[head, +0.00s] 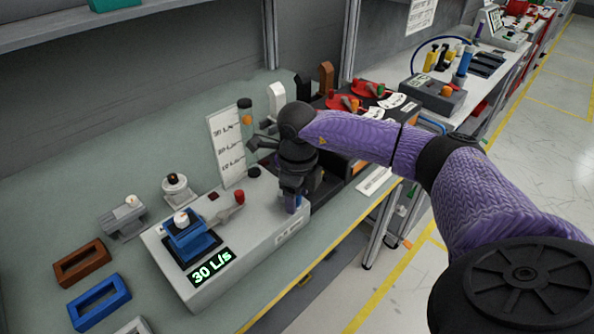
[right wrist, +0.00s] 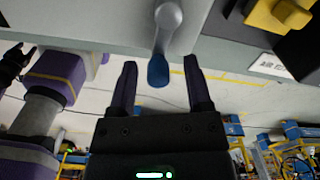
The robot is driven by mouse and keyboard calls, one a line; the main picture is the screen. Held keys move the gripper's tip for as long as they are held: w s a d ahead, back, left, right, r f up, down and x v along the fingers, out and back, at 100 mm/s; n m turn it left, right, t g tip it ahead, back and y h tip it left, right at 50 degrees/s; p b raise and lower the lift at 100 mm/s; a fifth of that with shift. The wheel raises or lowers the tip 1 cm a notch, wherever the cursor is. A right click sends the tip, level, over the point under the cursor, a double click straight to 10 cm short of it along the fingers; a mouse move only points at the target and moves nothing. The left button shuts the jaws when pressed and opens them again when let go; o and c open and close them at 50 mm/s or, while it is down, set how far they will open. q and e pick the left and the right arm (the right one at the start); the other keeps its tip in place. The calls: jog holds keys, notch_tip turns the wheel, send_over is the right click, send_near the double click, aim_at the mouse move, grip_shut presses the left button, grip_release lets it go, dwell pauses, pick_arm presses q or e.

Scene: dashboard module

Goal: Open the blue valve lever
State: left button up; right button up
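The blue valve lever (right wrist: 158,72) shows in the right wrist view as a grey arm with a blue tip, hanging from the light grey housing. My right gripper (right wrist: 160,66) is open, one dark finger on each side of the blue tip, with gaps between. In the head view my right gripper (head: 294,206) points down at the right end of the grey module (head: 262,226) and mostly hides the lever. The module's display (head: 211,268) reads 30 L/s. My left gripper is not seen in the head view; a dark claw-like shape at the right wrist view's left edge is unclear.
A red-tipped lever (head: 239,197) and a blue block (head: 189,238) sit on the module, left of my gripper. A white label board (head: 226,147) stands behind. Blue (head: 98,302) and brown (head: 80,263) frames lie at left. Dark modules with red parts stand at right.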

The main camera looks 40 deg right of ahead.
notch_tip(320, 180, up, 10)
jog(key=shift+f+p, duration=0.1)
jog(key=shift+p, duration=0.75)
